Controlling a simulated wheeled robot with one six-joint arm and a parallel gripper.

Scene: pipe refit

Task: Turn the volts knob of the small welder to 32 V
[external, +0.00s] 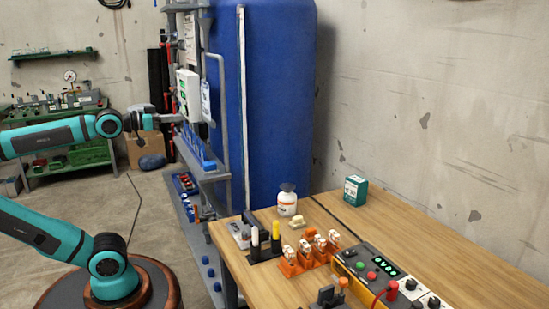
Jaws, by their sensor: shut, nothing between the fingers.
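A yellow and dark box (352,263) on the near right of the wooden table has a green lit display (380,260), red and green buttons, red connectors and small knobs on white plates. It looks like the small welder, but its labels and knob settings are too small to read. It is partly cut off by the bottom edge. My gripper (174,118) is at the end of the teal arm at left, far from this box. It points right towards the pipe rack, looks shut, and holds nothing that I can see.
A pale box with a green display (188,92) hangs on the rack near my gripper. A large blue tank (270,100) stands behind. On the table are orange holders (290,268), a white jar (287,203) and a green box (355,190). The table's far right is clear.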

